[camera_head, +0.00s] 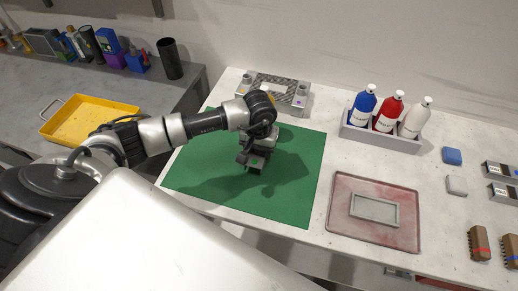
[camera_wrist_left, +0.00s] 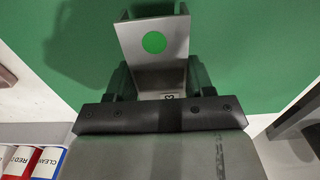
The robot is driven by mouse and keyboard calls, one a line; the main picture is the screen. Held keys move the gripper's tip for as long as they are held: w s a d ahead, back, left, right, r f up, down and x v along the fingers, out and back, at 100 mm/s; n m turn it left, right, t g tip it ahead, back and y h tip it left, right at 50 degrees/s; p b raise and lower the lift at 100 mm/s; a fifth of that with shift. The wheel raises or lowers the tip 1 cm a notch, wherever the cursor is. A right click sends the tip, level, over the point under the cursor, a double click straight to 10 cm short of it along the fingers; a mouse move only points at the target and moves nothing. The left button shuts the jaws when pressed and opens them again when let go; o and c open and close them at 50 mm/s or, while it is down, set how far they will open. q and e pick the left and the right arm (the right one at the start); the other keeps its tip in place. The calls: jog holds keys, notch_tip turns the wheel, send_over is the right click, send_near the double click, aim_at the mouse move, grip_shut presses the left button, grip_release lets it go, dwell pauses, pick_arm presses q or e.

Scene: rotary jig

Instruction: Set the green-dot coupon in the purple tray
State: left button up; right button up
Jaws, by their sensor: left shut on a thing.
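My left gripper (camera_head: 252,158) is over the green mat (camera_head: 300,195). In the left wrist view the gripper (camera_wrist_left: 160,88) is shut on a silver metal coupon (camera_wrist_left: 152,64) with a round green dot on its face. The coupon has bent side edges and sticks out beyond the jaws; its lower part is hidden between them. In the head view the coupon is small and dark under the gripper. A shallow pinkish-red tray (camera_head: 345,236) lies right of the mat, with a grey rectangular frame (camera_head: 375,209) in it. No clearly purple tray shows. My right gripper is out of view.
A grey caddy (camera_head: 385,139) with blue, red and white bottles stands behind the tray. A grey fixture (camera_head: 278,90) is at the mat's back edge. Blue and grey blocks and brushes (camera_head: 479,243) lie at right. A yellow tray (camera_head: 78,122) is on the left bench.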

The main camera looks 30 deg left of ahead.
pick_arm(q)
jog(key=shift+f, duration=0.6)
jog(key=shift+f, duration=0.1)
jog(key=shift+f, duration=0.15)
jog(key=o, duration=1)
